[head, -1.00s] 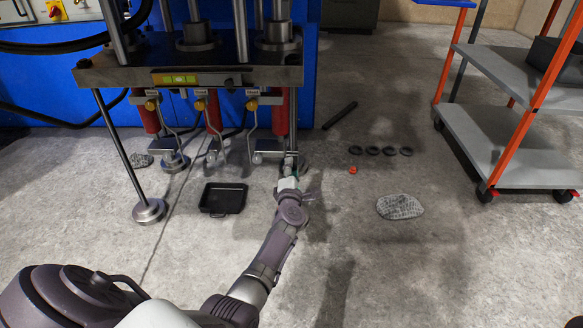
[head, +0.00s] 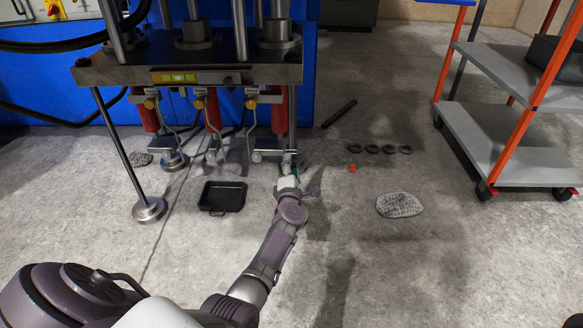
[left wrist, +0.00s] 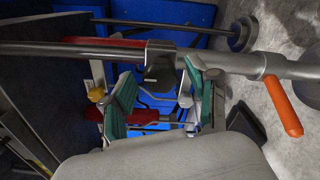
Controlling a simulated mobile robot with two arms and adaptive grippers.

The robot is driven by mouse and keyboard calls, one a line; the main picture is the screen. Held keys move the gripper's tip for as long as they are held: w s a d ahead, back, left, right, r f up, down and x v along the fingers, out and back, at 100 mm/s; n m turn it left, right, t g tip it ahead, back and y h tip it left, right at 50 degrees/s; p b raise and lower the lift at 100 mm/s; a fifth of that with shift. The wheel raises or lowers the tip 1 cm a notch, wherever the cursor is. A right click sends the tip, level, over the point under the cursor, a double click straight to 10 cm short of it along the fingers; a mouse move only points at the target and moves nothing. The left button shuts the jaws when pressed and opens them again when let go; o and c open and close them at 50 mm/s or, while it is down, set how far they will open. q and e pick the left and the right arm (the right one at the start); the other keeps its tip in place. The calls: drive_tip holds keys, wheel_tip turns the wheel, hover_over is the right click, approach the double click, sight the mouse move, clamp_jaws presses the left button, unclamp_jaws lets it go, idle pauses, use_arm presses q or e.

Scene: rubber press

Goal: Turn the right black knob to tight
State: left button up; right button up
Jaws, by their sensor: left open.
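My left gripper (head: 290,167) reaches to the lower right end of the press, under the metal beam (head: 190,77). In the left wrist view its two green-padded fingers (left wrist: 158,88) stand apart. A dark knob-like block (left wrist: 160,66) on a metal shaft lies between and just beyond the fingertips. It seems to be the right black knob; I cannot tell whether the fingers touch it. In the head view my gripper and the press parts hide that knob. My right gripper is in neither view.
A metal bar (left wrist: 80,49) and a pipe with an orange handle (left wrist: 284,105) cross close to the fingers. A black tray (head: 222,196) lies on the floor left of my arm. Black rings (head: 372,149) and a grey stone-like slab (head: 399,205) lie right. A cart (head: 500,155) stands further right.

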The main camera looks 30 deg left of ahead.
use_arm(q)
drive_tip(key=v, duration=0.7)
drive_tip(key=shift+s, duration=0.15)
